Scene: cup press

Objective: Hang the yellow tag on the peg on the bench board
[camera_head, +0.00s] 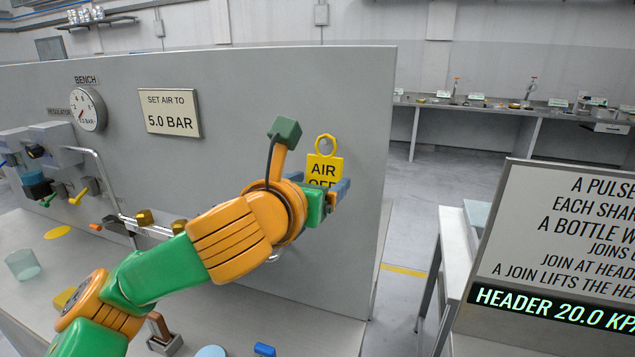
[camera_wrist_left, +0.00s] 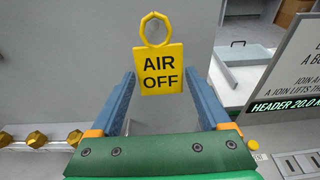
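The yellow tag (camera_head: 324,166) reads AIR OFF and has a ring at its top. It stands upright against the grey bench board (camera_head: 235,75), near its right end. It also shows in the left wrist view (camera_wrist_left: 161,70). My left gripper (camera_head: 318,184) is in front of the tag with its blue fingers apart. In the left wrist view, a finger of the left gripper (camera_wrist_left: 162,82) shows on each side of the tag, with visible gaps between. My right gripper is not in view.
A gauge (camera_head: 88,109) and a 5.0 BAR sign (camera_head: 170,112) are on the board at left. Pipework with brass fittings (camera_head: 145,217) runs low along it. A clear cup (camera_head: 22,264) stands on the bench. A header sign (camera_head: 560,250) is at right.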

